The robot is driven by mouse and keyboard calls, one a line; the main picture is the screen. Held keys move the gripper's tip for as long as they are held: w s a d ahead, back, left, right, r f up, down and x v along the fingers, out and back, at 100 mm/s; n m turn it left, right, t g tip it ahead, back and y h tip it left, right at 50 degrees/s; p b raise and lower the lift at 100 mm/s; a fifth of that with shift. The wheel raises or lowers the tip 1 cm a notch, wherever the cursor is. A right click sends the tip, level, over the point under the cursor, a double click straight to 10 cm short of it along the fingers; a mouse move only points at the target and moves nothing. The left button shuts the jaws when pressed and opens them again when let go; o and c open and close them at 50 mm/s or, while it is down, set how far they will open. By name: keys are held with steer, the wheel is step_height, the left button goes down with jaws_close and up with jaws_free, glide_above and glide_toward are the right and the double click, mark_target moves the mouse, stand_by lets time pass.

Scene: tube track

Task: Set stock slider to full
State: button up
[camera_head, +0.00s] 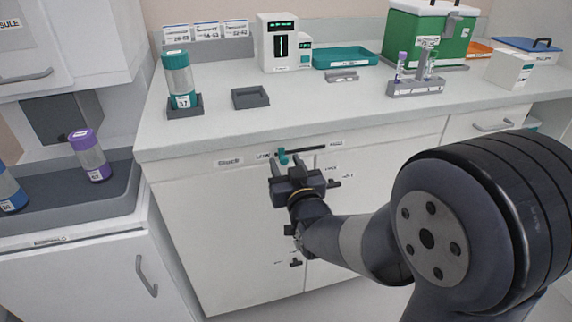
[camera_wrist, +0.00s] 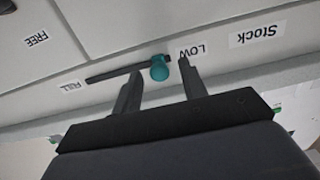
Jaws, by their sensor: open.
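The stock slider's teal knob (camera_head: 283,156) sits near the LOW end of a dark slot (camera_head: 308,149) in the counter's front. The Stock label (camera_head: 228,162) and LOW label (camera_head: 263,156) are left of it, and the FULL label (camera_head: 336,143) is at the right end. In the wrist view the picture is turned: the knob (camera_wrist: 159,68) is near LOW (camera_wrist: 190,52), and FULL (camera_wrist: 72,86) is at the left. My gripper (camera_head: 287,164) is open at the knob. In the wrist view its fingers (camera_wrist: 160,72) appear on either side of the knob, with gaps; contact is not visible.
Below the slot are more small dark knobs with labels, partly hidden by my arm. On the counter (camera_head: 205,132) stand a teal-capped tube (camera_head: 180,80), a grey tray (camera_head: 250,97) and a white device (camera_head: 280,45). A purple-capped tube (camera_head: 90,157) stands at the left.

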steer(key=shift+w, duration=0.2)
jaws_close()
stand_by(0.4)
